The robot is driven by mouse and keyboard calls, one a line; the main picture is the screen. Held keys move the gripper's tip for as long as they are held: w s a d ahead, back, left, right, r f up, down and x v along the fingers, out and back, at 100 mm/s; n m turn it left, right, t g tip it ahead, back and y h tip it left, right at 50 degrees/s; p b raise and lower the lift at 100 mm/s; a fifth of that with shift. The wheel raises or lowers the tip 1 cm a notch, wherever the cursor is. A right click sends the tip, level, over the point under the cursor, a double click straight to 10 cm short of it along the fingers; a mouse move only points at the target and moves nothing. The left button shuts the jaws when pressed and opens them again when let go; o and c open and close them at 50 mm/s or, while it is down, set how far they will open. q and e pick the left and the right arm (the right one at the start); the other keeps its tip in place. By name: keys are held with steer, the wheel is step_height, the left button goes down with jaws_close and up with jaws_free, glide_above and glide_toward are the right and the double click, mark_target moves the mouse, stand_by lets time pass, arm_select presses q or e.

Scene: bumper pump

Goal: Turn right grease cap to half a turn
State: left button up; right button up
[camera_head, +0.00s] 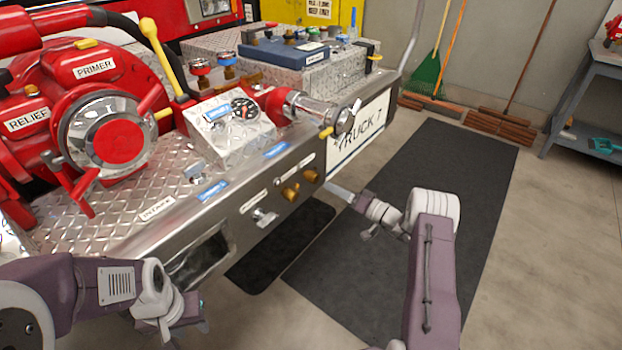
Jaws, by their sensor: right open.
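Two brass caps stick out of the front face of the metal bumper (235,205). The right grease cap (311,176) is just right of the left one (289,193). My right gripper (336,190) is open, its fingers pointing left toward the right cap from a short way to its right. I see no contact between them, though the exact gap is hard to judge. My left gripper (172,328) is low at the bottom left, away from the caps and below the bumper. Its fingertips are too unclear to tell open from shut.
A chrome fitting (264,216) sits left of the caps. A red pump with a large chrome-rimmed cap (110,138) stands on the bumper top, with a chrome nozzle (318,108) at its right end. A grey workbench (588,95) stands beyond.

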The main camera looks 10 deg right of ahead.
mark_target(317, 180)
steer(key=b+x, duration=0.2)
steer(key=x, duration=0.6)
steer(key=shift+w+a+b, duration=0.15)
steer(key=shift+a+b, duration=0.15)
steer(key=shift+b, duration=0.1)
steer(key=shift+w+a, duration=0.15)
steer(key=shift+w, duration=0.1)
steer(key=shift+c, duration=0.2)
jaws_close()
